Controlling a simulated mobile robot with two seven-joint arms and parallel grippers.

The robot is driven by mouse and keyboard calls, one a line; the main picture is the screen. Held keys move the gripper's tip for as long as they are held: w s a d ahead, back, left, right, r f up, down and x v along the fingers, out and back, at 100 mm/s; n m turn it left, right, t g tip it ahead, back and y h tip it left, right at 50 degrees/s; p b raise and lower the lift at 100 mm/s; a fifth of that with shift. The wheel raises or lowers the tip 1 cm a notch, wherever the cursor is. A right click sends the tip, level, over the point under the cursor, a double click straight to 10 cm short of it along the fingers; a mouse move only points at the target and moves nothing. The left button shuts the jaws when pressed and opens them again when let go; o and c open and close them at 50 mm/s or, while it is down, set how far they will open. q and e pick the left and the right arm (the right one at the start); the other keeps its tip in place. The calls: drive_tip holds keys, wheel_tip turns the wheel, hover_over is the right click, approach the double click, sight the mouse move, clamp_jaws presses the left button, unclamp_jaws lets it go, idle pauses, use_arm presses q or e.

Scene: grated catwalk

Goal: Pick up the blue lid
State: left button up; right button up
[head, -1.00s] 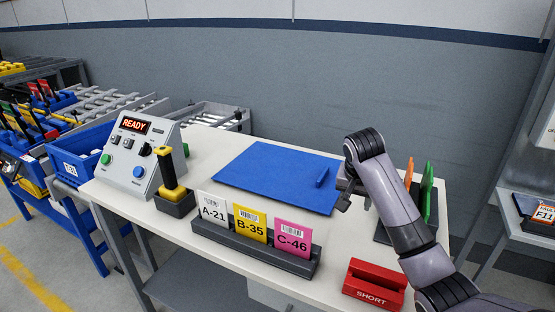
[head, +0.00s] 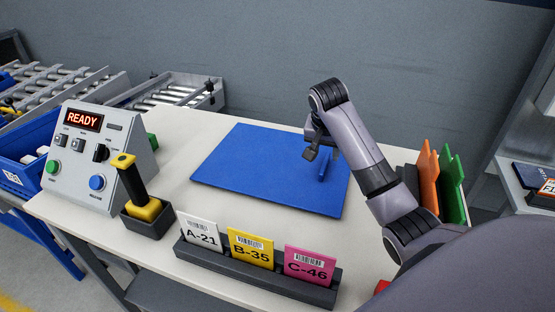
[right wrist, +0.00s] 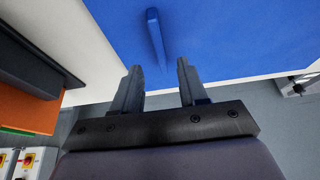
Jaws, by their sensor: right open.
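The blue lid (head: 245,165) is a flat rectangular panel lying on the white table. A slim upright blue handle (head: 323,168) stands on its right part. My right gripper (head: 320,152) is at the handle's far end in the head view, partly overlapping it. In the right wrist view, the open, empty jaws (right wrist: 159,67) point toward the handle (right wrist: 156,36), which lines up with the gap between the fingers. The lid (right wrist: 235,40) spreads behind it. I cannot tell how high the fingers are above the lid. My left gripper is not in view.
A dark card rack (head: 255,278) with three labelled cards is in front. Orange (head: 428,185) and green (head: 453,190) panels stand close to the right of my arm.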

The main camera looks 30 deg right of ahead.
sight(325, 164)
drive_tip(key=shift+x, duration=2.55)
drive_tip(key=shift+s+a+f, duration=0.1)
drive_tip(key=shift+a+f, duration=0.05)
drive_tip(key=shift+a, duration=0.1)
clamp_jaws()
drive_tip(key=shift+s+f, duration=0.1)
